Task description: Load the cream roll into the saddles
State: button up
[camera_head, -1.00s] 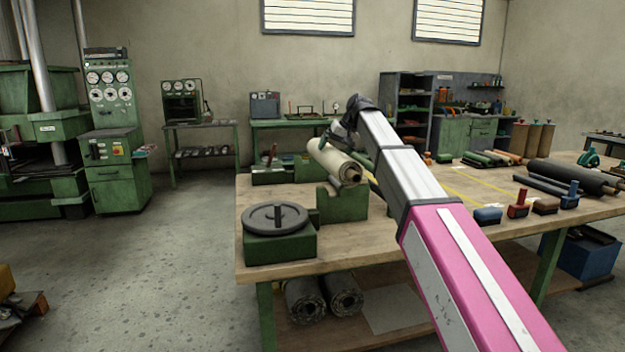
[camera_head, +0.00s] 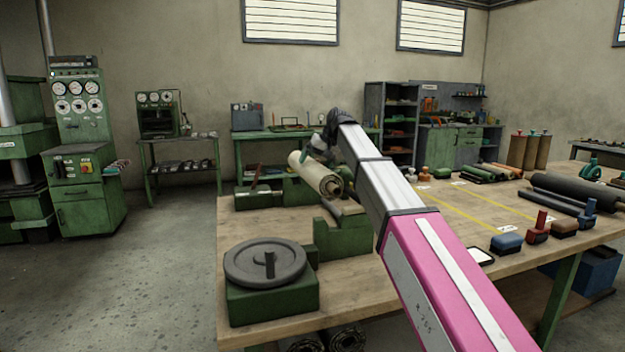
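The cream roll (camera_head: 308,171) is tilted in the picture, its near end with a core stub low and to the right. The saddles are green blocks on the left part of the bench: a near one (camera_head: 342,241) and a far one (camera_head: 293,192). The roll's near end shows above and behind the near saddle, with a visible gap. I cannot tell whether its far part touches the far saddle. My gripper (camera_head: 322,152) is at the roll's far right side, partly hidden by the roll and my arm. Its fingers are not clear, so its grip cannot be told.
A green block with a dark round handwheel (camera_head: 265,263) stands at the bench's near left corner. Dark rolls (camera_head: 577,190), small stamps (camera_head: 507,243) and green rolls (camera_head: 485,173) lie to the right.

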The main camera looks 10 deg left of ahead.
notch_tip(320, 180, down, 9)
dwell(0.7)
jog(key=shift+f, duration=0.3)
jog(key=o, duration=1.5)
jog(key=v, duration=1.2)
jog(key=shift+d+r, duration=0.1)
jog(key=shift+r, duration=0.2)
